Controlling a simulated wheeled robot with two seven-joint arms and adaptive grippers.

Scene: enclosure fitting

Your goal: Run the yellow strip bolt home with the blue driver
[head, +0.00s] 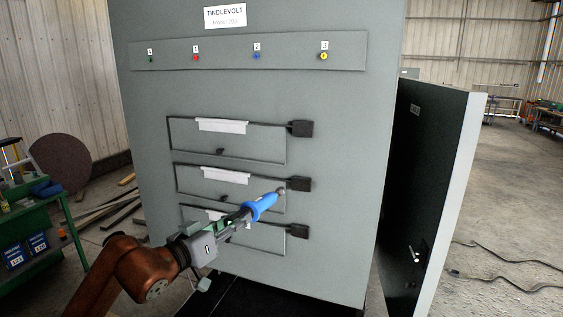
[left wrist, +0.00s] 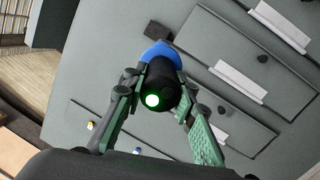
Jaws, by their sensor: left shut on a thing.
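The yellow strip bolt (head: 323,56) is at the right end of a grey strip (head: 250,52) high on the cabinet front, under a label reading 3. A small yellow spot, likely the same bolt, shows in the left wrist view (left wrist: 92,125). My left gripper (head: 238,218) is shut on the blue driver (head: 262,205), whose tip points up and right in front of the middle panel, well below the strip. In the left wrist view the driver (left wrist: 160,83) shows its dark rear end with a green light between the fingers. The driver's contact with the cabinet cannot be told.
Three outlined panels (head: 240,185) with white strips and black blocks are on the cabinet front (head: 340,150). An open cabinet door (head: 433,180) stands right. A green cart (head: 60,235) stands left.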

